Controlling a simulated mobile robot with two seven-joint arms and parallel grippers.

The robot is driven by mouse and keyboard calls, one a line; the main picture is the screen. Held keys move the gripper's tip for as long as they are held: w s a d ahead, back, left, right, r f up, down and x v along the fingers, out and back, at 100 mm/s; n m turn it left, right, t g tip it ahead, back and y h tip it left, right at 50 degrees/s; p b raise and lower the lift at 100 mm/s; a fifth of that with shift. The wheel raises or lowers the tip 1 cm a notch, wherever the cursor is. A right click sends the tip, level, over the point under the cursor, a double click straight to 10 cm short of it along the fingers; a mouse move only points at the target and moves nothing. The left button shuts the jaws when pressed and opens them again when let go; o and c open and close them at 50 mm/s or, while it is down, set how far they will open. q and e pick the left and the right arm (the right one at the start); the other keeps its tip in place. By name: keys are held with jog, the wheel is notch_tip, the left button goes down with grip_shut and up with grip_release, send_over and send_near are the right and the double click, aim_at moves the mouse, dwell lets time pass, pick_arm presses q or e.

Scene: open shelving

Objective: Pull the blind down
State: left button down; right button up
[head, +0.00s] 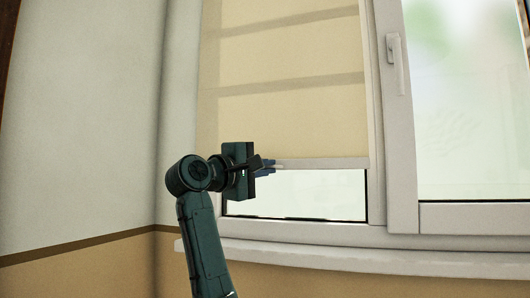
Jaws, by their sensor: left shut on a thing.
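The blind (285,95) is a beige roller sheet covering most of the left window pane in the head view. Its pale bottom bar (330,163) hangs a little above the lower window frame, leaving a strip of bare glass (300,197) below. My left gripper (272,166) is at the left part of the bottom bar, shut on it. The fingertips are small and partly hidden by the gripper body. My right gripper is not in view.
A white sill (350,259) juts out below the window. The right window sash (402,130) has a handle (396,62). A plain wall (80,120) stands at the left. The space before the right pane is free.

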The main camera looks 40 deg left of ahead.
pick_arm(q)
notch_tip(320, 180, down, 6)
jog(key=b, duration=0.2)
jog(key=shift+f, duration=0.2)
jog(key=c, duration=1.6)
grip_release()
jog(key=shift+o, duration=0.2)
jog(key=s+a+f+p, duration=0.1)
jog(key=s, duration=1.2)
jog(key=shift+f, duration=0.25)
